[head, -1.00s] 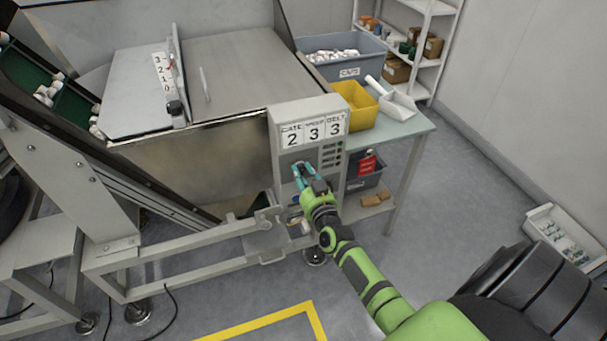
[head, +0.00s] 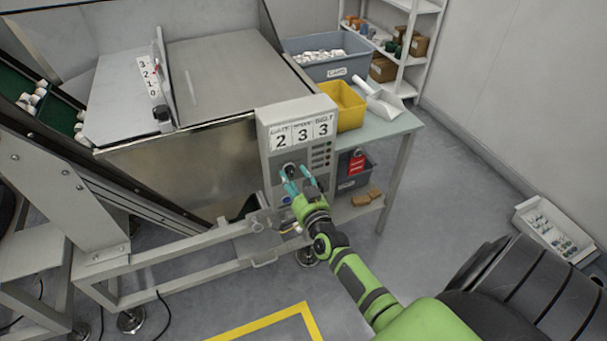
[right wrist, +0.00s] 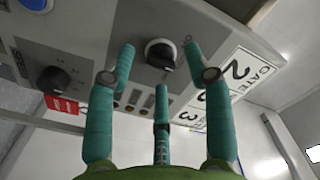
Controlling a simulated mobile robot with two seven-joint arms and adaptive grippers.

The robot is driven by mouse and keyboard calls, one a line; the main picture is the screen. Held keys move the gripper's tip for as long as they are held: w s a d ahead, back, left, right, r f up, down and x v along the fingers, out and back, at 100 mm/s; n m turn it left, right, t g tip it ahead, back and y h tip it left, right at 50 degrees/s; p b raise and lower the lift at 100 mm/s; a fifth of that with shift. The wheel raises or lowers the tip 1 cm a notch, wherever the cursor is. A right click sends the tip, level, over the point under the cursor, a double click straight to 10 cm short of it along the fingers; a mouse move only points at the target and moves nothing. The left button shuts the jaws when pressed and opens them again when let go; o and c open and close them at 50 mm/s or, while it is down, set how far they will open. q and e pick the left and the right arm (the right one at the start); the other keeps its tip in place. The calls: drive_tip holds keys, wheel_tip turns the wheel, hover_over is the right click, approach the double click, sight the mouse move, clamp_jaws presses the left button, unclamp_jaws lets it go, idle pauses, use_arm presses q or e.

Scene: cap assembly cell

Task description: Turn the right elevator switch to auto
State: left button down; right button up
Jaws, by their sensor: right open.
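A grey control box (head: 264,128) carries a black rotary switch (head: 289,169); in the right wrist view this knob (right wrist: 160,52) has a white mark. I cannot read its position label. My right gripper (head: 297,183) is open, its teal fingers just in front of and below the knob in the head view. In the right wrist view two fingertips flank the knob and a third finger is below it. I see no grip on it. A smaller black knob (right wrist: 55,80) sits at the left of the wrist view. My left gripper is out of view.
A blue button (right wrist: 35,4) and a red tag (head: 357,163) are near the panel. A table (head: 400,124) at the right holds a yellow bin (head: 346,105), a scoop (head: 385,103) and a caps bin (head: 300,68). Machine frame rails (head: 190,248) lie left of my arm.

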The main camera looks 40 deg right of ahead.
drive_tip(key=v, duration=1)
drive_tip(key=shift+s, duration=0.2)
drive_tip(key=shift+a, duration=0.15)
drive_tip(key=s+a+f+n+g+y, duration=0.1)
drive_tip(key=s+a+f+n+g, duration=0.2)
drive_tip(key=f, duration=0.6)
drive_tip(key=s+a+f+n+g+y, duration=0.1)
drive_tip(key=s+a+f+g+y, duration=0.3)
drive_tip(key=f, duration=0.6)
drive_tip(key=s+a+f+n+g+h, duration=0.1)
drive_tip(key=s+a+f+n, duration=0.1)
drive_tip(key=s+f, duration=0.5)
drive_tip(key=s+f+n+g, duration=0.3)
drive_tip(key=s+f, duration=0.4)
drive_tip(key=s, duration=0.4)
drive_tip(key=s+a+f+n+g, duration=0.1)
drive_tip(key=s+f+n+g, duration=0.1)
drive_tip(key=s+f+g, duration=0.3)
drive_tip(key=s+f, duration=0.3)
drive_tip(key=s, duration=0.4)
drive_tip(key=shift+s+n+g, duration=0.15)
drive_tip(key=shift+n+g, duration=0.15)
drive_tip(key=shift+n, duration=0.1)
drive_tip(key=shift+a+f, duration=0.1)
